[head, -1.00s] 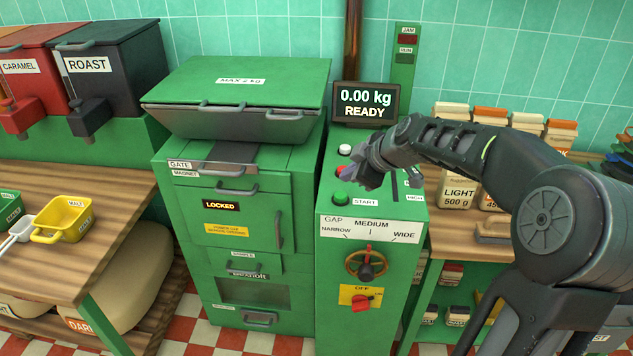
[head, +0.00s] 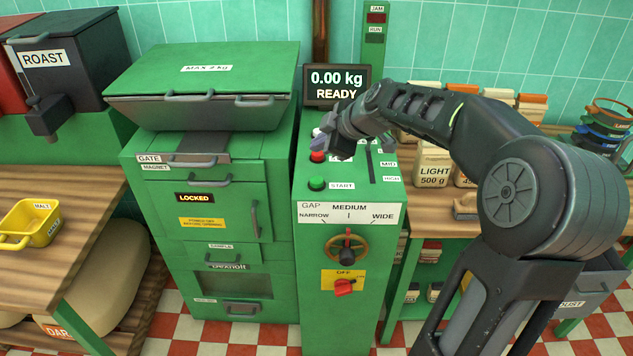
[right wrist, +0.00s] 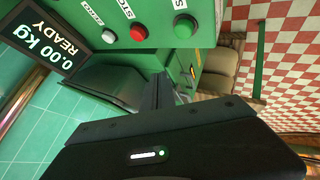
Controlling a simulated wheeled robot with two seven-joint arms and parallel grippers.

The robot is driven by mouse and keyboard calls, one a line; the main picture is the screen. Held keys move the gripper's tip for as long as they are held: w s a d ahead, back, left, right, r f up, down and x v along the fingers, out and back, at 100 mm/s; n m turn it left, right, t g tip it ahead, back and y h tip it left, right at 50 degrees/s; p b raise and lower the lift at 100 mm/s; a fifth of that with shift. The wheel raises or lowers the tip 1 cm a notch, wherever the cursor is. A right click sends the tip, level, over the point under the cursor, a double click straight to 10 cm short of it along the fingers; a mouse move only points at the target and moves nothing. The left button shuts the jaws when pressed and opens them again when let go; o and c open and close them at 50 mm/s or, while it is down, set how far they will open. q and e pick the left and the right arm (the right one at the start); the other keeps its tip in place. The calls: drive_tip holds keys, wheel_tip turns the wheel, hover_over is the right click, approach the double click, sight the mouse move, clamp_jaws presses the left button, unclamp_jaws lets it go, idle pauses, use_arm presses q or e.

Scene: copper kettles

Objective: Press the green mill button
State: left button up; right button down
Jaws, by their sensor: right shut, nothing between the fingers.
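The green mill button (head: 317,183), labelled START, sits on the sloped top of the green control panel, below the red button (head: 317,156). It also shows clear and uncovered in the right wrist view (right wrist: 184,27). My right gripper (head: 337,147) is shut and empty. In the head view it appears above and slightly right of the green button, beside the red one, and partly covers the panel's upper part. In the right wrist view its fingers (right wrist: 163,90) show apart from the buttons in the picture. My left gripper is not in view.
A display (head: 336,87) behind the panel reads 0.00 kg READY. A white button (right wrist: 109,37) lies beyond the red one. The mill's lidded hopper (head: 200,90) stands left. A handwheel (head: 347,247) and red switch (head: 344,287) are on the panel front. Bags (head: 434,165) stand right.

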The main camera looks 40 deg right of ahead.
drive_tip(key=b, duration=0.4)
hover_over(320, 182)
wheel_tip(320, 182, down, 6)
drive_tip(key=shift+w+f, duration=0.1)
drive_tip(key=shift+w, duration=0.05)
drive_tip(key=shift+f+b, duration=0.3)
drive_tip(key=shift+b, duration=0.25)
drive_tip(key=shift+f, duration=0.1)
idle(1.2)
drive_tip(key=shift+f+b, duration=0.35)
drive_tip(key=shift+b, duration=0.5)
drive_tip(key=shift+f+b, duration=0.5)
drive_tip(key=shift+b, duration=0.25)
idle(0.5)
drive_tip(key=shift+r, duration=0.15)
drive_tip(key=shift+r+p, duration=0.35)
drive_tip(key=shift+r, duration=0.45)
drive_tip(key=shift+r, duration=0.1)
drive_tip(key=shift+r+p, duration=1.3)
drive_tip(key=shift+r, duration=1.1)
